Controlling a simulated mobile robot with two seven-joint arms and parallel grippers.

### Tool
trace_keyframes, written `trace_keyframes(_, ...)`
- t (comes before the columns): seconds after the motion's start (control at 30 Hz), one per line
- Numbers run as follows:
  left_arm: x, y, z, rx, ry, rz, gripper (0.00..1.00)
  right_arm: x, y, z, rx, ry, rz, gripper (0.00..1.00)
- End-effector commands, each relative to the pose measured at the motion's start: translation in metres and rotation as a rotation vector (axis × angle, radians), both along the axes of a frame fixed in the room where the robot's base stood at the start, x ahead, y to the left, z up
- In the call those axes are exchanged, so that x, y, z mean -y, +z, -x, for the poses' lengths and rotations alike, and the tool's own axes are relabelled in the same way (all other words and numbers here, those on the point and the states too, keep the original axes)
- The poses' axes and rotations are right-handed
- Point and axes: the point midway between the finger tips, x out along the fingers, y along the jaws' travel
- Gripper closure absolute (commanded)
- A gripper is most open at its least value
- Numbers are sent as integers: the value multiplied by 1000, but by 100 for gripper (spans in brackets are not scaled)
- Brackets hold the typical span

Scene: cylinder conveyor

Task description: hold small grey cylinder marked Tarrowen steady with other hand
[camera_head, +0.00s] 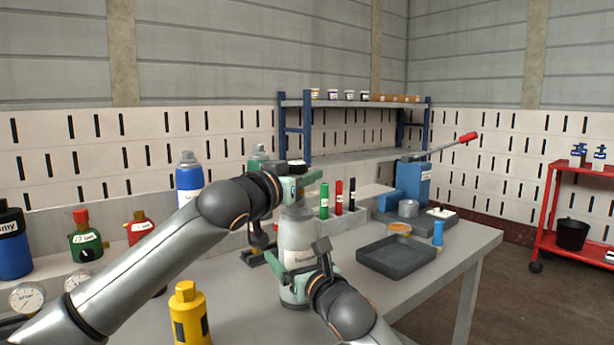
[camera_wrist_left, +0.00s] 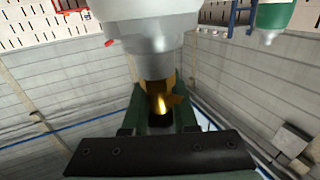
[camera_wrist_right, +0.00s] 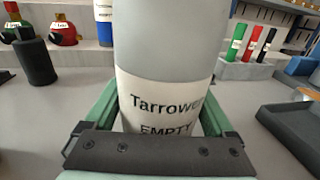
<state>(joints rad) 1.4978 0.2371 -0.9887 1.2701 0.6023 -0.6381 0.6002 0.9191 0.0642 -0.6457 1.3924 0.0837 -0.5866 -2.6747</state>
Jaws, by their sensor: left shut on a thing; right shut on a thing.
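The small grey cylinder marked Tarrowen (camera_head: 297,237) stands upright at the middle of the workbench. In the right wrist view its label (camera_wrist_right: 160,105) reads "Tarrowen" and "EMPTY". My right gripper (camera_head: 302,272) is shut around its lower body, with a green finger on each side (camera_wrist_right: 160,130). My left gripper (camera_head: 296,187) is at the cylinder's top and is shut on its brass valve (camera_wrist_left: 172,85). The left wrist view shows the grey shoulder (camera_wrist_left: 150,35) above the valve. My left gripper hides most of the valve in the head view.
A dark tray (camera_head: 396,258) lies to the right, near a blue pump unit (camera_head: 411,185) with a red-tipped lever. A yellow cylinder (camera_head: 188,315) stands at the front left. Red and green bottles and gauges line the left. Green, red and black small cylinders stand behind.

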Motion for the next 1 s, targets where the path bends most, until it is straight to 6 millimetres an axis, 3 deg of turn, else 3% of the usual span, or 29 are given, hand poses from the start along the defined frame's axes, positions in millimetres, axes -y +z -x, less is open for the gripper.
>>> trace_keyframes(0.53, -1, -1, -1, 0, 73, 1, 100, 2, 0, -1, -1, -3, 0, 78)
trace_keyframes(1.0, -11, -1, -3, -3, 460, 4, 100, 2, 0, -1, -1, -4, 0, 78)
